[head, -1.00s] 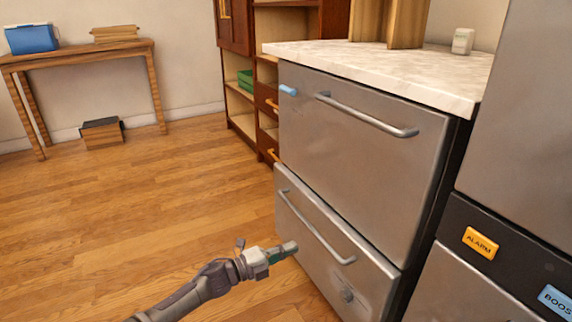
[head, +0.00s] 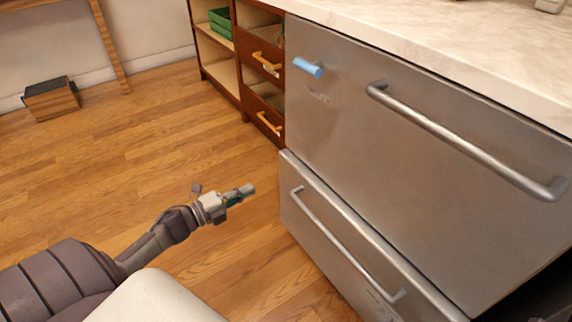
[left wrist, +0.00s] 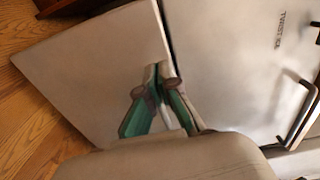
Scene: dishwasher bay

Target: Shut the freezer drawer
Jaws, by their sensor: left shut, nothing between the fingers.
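The lower steel drawer (head: 345,225), which I take to be the freezer drawer, has a long bar handle (head: 345,245). Its front stands slightly out from the upper steel front (head: 400,130), with a thin strip of its top edge showing. My left gripper (head: 247,189) is shut and empty, to the left of the drawer front in the head view, with floor behind it. In the left wrist view the closed fingers (left wrist: 160,75) appear in front of pale metal panels; I cannot tell whether they touch. My right gripper is not in view.
A pale worktop (head: 480,45) tops the steel unit. A wooden cabinet (head: 240,75) stands behind.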

